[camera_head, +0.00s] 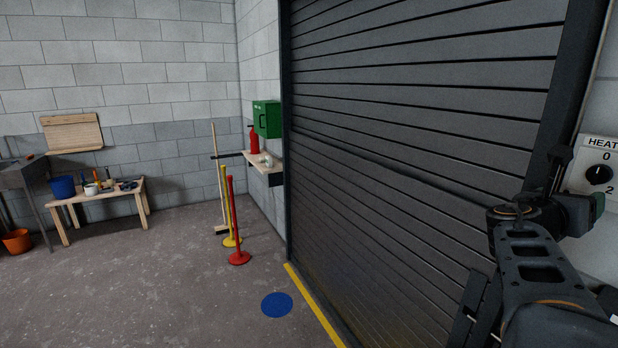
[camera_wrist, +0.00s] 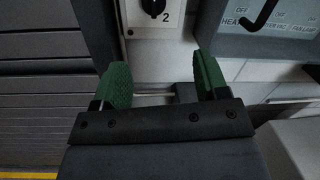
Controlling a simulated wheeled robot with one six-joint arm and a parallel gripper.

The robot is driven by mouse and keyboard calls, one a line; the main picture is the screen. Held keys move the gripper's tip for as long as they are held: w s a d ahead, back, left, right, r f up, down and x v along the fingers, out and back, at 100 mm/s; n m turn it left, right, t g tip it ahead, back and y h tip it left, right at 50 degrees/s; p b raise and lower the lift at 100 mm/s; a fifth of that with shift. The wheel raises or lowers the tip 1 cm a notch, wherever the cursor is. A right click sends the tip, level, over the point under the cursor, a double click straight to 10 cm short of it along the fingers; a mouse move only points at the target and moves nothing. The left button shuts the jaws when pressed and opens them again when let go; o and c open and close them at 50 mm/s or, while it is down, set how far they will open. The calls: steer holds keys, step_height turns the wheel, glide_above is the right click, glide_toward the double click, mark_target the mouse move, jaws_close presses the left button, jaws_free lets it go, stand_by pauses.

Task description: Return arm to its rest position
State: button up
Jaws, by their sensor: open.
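My arm (camera_head: 545,265) reaches up at the right side of the head view, in front of the shutter's right edge. My gripper (camera_wrist: 160,84) shows in the wrist view with its two green fingers wide apart and nothing between them. In the head view the gripper end (camera_head: 597,207) is small and partly hidden by my wrist. It is just below a white heat control panel (camera_head: 603,160) with a black knob. The panel's lower part also shows at the top of the wrist view (camera_wrist: 170,22). I cannot tell whether the gripper touches anything.
A grey roller shutter (camera_head: 420,130) stands close on the left of my arm. A grey box with a dark hook-shaped handle (camera_wrist: 262,25) is at the upper right of the wrist view. Red (camera_head: 235,220) and yellow posts and a low bench (camera_head: 95,195) stand far left. The floor between is clear.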

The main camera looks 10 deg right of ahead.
steer(key=s+a+f+m+g+y, duration=0.1)
steer(key=a+f+m+y, duration=0.35)
steer(key=f+m, duration=0.5)
steer(key=a+f+m+g+y, duration=0.1)
steer(key=a+f+m+y, duration=0.35)
steer(key=f+m, duration=0.5)
steer(key=a+f+m+y, duration=0.2)
steer(key=a+f+y, duration=0.2)
steer(key=a, duration=0.9)
steer(key=a+f+m+t+y, duration=0.1)
steer(key=a+f+m+y, duration=0.2)
steer(key=a, duration=1)
step_height(320, 180, down, 2)
steer(key=shift+a+f+y, duration=0.1)
steer(key=shift+a+y, duration=0.2)
steer(key=shift+y, duration=0.8)
steer(key=shift+a+r+t, duration=0.2)
steer(key=shift+a+t, duration=0.1)
steer(key=shift+a, duration=0.25)
steer(key=shift+c, duration=0.3)
